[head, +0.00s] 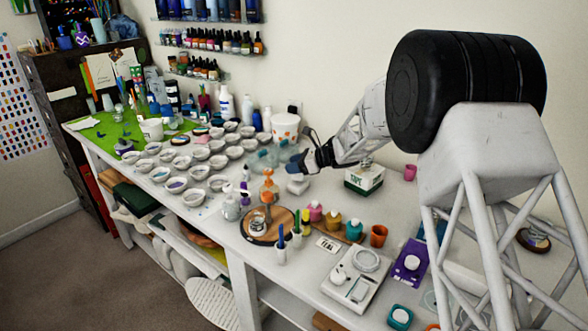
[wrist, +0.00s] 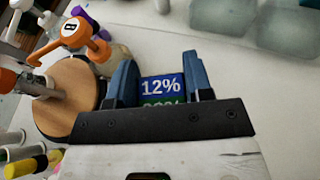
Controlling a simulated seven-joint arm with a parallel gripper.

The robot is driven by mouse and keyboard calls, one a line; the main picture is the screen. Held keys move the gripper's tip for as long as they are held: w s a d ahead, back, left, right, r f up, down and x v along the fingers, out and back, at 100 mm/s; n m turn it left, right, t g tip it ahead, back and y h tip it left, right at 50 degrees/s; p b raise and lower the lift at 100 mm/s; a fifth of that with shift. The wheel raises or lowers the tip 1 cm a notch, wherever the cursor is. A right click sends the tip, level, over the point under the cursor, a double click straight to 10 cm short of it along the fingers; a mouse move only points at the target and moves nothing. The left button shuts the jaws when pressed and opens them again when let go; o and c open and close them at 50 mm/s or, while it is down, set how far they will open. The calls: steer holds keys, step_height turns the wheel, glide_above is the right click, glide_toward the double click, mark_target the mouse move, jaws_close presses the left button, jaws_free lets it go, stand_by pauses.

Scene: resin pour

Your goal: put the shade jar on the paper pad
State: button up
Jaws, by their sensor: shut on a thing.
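My gripper (head: 297,168) is above the white table, behind the round wooden board, in the head view. In the wrist view my gripper (wrist: 161,82) has its blue fingers on either side of a thing with a blue label reading 12% (wrist: 161,87) and a green band below it. I cannot tell from its visible face whether this is the shade jar. Small pink (head: 315,211), yellow (head: 333,221) and teal (head: 354,229) jars stand right of the board. A card reading TEAL (head: 328,244) lies in front of them. I cannot make out the paper pad for certain.
The wooden board (wrist: 72,112) with an orange-topped stand (wrist: 75,37) is close to my gripper. Several pale cups (head: 197,173) fill the table's left. A green-and-white box (head: 364,180) stands right of my gripper. A white tray (head: 354,278) lies nearer the front edge.

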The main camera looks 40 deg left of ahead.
steer(key=shift+f, duration=0.75)
steer(key=shift+f, duration=0.1)
steer(key=o, duration=1)
steer(key=shift+c, duration=0.2)
steer(key=shift+w+d+r, duration=0.15)
steer(key=shift+d+r, duration=0.1)
steer(key=shift+d, duration=0.1)
steer(key=v, duration=1.1)
steer(key=shift+w+d, duration=0.1)
